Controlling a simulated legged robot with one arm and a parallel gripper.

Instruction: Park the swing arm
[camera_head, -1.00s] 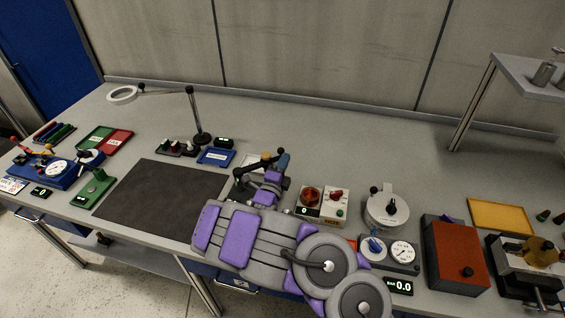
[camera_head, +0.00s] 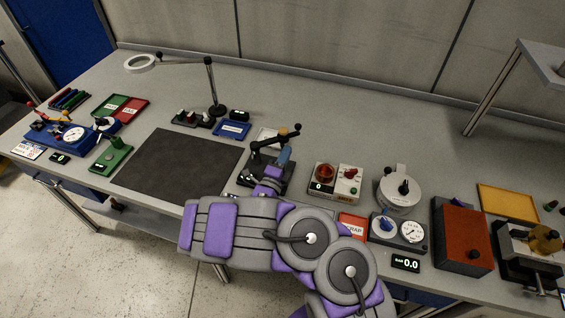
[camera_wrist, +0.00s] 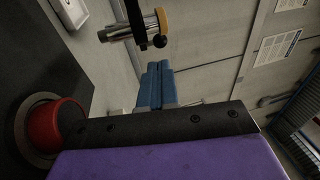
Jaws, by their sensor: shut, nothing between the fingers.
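A black fixture (camera_head: 257,163) stands right of the dark mat, with a bar-like arm (camera_head: 275,137) across its top, carrying a tan part and a black ball end. My gripper (camera_head: 284,156) has blue fingers, shut and empty, just below the bar's right end in the head view. The fingers (camera_wrist: 157,86) appear apart from the cylinder in the wrist view. A white ring (camera_head: 140,64) on a jointed arm stands at the back left. Which one is the swing arm is unclear.
A round grey device (camera_head: 398,192) and a red-brown box (camera_head: 462,236) are further right. The back middle of the bench is clear.

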